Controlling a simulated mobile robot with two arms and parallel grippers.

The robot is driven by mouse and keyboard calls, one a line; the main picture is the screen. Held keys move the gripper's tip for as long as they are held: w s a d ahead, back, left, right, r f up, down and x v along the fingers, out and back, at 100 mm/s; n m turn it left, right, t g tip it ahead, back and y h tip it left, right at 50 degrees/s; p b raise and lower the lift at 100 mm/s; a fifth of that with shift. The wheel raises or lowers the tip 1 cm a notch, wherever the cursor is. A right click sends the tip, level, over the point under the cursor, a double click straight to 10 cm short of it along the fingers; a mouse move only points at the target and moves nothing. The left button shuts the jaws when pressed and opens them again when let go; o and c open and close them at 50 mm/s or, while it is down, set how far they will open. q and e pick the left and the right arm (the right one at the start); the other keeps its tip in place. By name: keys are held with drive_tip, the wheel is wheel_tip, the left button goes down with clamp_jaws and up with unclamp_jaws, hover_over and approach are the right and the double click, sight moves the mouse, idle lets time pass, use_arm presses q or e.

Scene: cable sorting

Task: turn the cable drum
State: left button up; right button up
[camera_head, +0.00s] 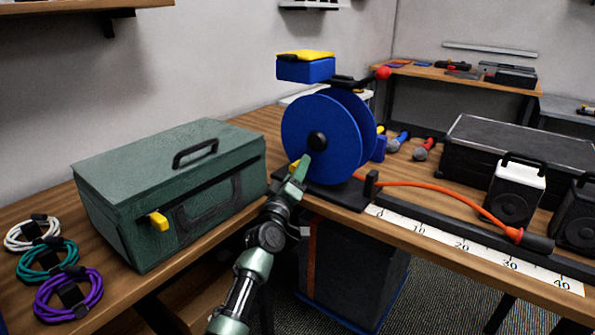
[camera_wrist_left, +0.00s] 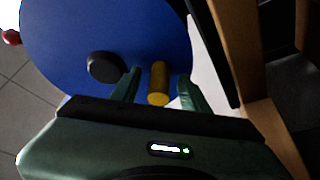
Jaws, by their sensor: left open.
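The blue cable drum (camera_head: 322,137) stands upright on a dark base at the table's near edge, with a black hub in its middle. My left gripper (camera_head: 301,168) is at the lower left of the drum's face. In the left wrist view the drum (camera_wrist_left: 95,30) fills the upper part. A yellow crank handle (camera_wrist_left: 158,82) stands between the two green fingers of my left gripper (camera_wrist_left: 160,88), which are apart. I cannot tell whether either finger touches it. An orange cable (camera_head: 440,190) runs from the drum's base to the right. My right gripper is not in view.
A white ruler strip (camera_head: 470,250) lies along the table's front edge. Small speakers (camera_head: 515,190) and a black case (camera_head: 520,150) stand at right. A blue box (camera_head: 306,70) sits above the drum.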

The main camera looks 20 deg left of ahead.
use_arm(q)
clamp_jaws()
drive_tip(key=shift+f, duration=0.1)
idle(1.2)
